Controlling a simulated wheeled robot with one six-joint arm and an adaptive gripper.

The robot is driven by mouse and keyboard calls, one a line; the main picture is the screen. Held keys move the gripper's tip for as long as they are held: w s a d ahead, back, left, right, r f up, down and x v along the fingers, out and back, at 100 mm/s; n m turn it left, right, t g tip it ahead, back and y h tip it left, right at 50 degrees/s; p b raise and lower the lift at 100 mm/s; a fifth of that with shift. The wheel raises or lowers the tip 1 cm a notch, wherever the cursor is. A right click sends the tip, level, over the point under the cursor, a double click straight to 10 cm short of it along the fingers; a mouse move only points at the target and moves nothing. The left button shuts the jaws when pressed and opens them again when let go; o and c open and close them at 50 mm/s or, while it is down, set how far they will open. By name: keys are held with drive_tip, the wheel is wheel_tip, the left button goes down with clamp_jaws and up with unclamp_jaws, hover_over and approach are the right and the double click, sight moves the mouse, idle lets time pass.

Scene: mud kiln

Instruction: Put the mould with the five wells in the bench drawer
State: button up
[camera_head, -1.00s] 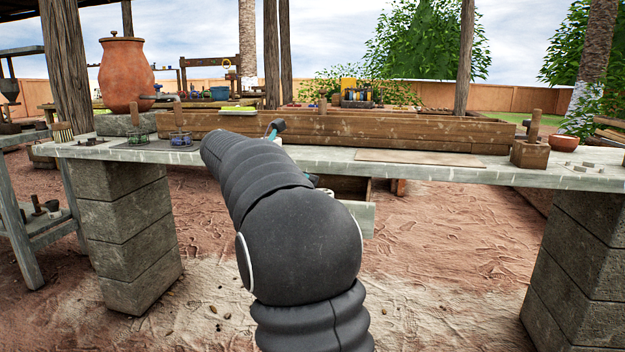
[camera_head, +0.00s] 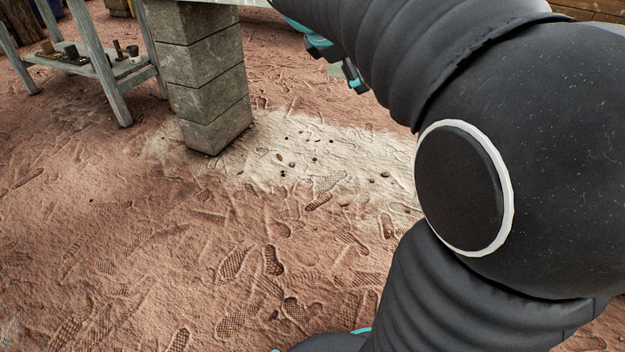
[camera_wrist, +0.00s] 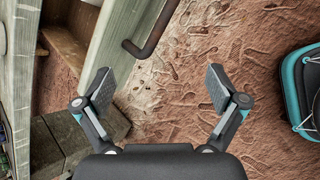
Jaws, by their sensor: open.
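My gripper (camera_wrist: 161,88) is open and empty, with its two fingers wide apart in the wrist view. Ahead of it is the bench drawer's pale front board (camera_wrist: 125,30), with a dark bent handle (camera_wrist: 151,42) on it. The handle lies beyond the fingertips and is not between the finger pads. The drawer stands open; part of its brown inside (camera_wrist: 62,45) shows left of the front board. I see no mould with five wells in the present views. In the head view my arm hides most of the bench and the drawer.
A stacked block pier (camera_head: 205,80) holds up the bench; blocks also show at lower left in the wrist view (camera_wrist: 60,140). A grey side table (camera_head: 110,75) with small items on its lower shelf stands at upper left.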

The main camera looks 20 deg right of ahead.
drive_tip(key=s+a+f+m+t+y, duration=0.1)
drive_tip(key=s+a+f+m+y, duration=0.3)
drive_tip(key=s+a, duration=0.5)
drive_tip(key=s+a+f+m+t+y, duration=0.1)
drive_tip(key=s+a+f+m+y, duration=0.3)
drive_tip(key=s+a+f+m, duration=0.5)
wheel_tip(320, 180, down, 2)
drive_tip(key=shift+s+a+f, duration=0.1)
drive_tip(key=shift+s+a, duration=0.05)
drive_tip(key=shift+s, duration=1.1)
